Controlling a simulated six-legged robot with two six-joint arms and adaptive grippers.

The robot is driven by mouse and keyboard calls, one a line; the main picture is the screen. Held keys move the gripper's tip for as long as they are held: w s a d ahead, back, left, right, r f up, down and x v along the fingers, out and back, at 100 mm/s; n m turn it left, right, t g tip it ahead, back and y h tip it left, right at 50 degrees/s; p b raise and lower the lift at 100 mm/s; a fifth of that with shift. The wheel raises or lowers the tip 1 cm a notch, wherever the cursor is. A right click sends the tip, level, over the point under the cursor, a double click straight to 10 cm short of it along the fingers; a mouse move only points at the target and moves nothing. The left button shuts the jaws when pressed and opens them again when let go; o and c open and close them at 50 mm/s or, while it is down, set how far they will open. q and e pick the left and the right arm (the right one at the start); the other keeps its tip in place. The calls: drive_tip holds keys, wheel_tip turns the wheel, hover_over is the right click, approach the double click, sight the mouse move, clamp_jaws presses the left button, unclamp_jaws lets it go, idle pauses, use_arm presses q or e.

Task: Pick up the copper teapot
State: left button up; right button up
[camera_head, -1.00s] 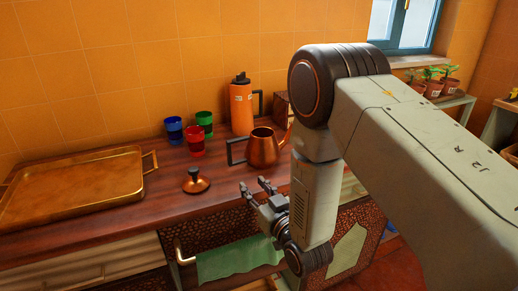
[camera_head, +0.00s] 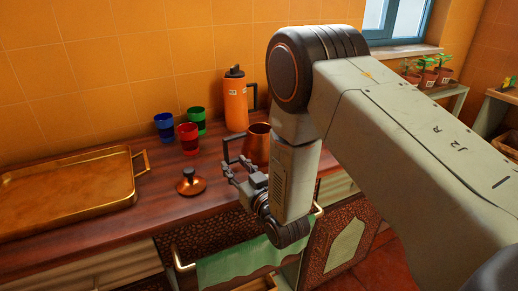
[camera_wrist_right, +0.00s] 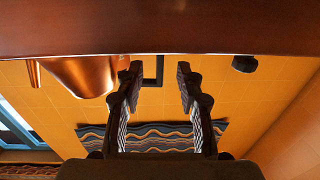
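The copper teapot (camera_head: 257,142) stands upright on the wooden counter, its dark angular handle on the left and its right side hidden behind my right arm. Its loose copper lid (camera_head: 190,183) with a dark knob lies to the left. My right gripper (camera_head: 235,164) is open, just in front of the teapot near its handle. In the right wrist view, which looks upside down, the open fingers (camera_wrist_right: 157,85) frame part of the dark handle (camera_wrist_right: 153,73), with the teapot body (camera_wrist_right: 85,75) at the left. Contact cannot be told. My left gripper is not in view.
A brass tray (camera_head: 70,190) lies at the left. Blue (camera_head: 164,126), red (camera_head: 189,139) and green (camera_head: 196,120) cups and an orange flask (camera_head: 235,100) stand behind. A green towel (camera_head: 235,266) hangs on the front rail. Counter between tray and lid is clear.

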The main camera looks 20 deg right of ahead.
sight(228, 157)
drive_tip(key=w, duration=0.3)
drive_tip(key=shift+w+f, duration=0.1)
drive_tip(key=shift+f, duration=0.1)
drive_tip(key=shift+w+a, duration=0.15)
drive_tip(key=shift+w, duration=0.2)
drive_tip(key=shift+a+r, duration=0.25)
drive_tip(key=shift+w, duration=0.1)
drive_tip(key=shift+c, duration=0.2)
drive_tip(key=shift+w+d+f, duration=0.15)
drive_tip(key=shift+d+f, duration=0.05)
drive_tip(key=shift+d, duration=0.05)
drive_tip(key=c, duration=0.3)
drive_tip(key=shift+s+a+r, duration=0.15)
drive_tip(key=shift+s, duration=0.05)
clamp_jaws()
drive_tip(key=shift+w, duration=0.1)
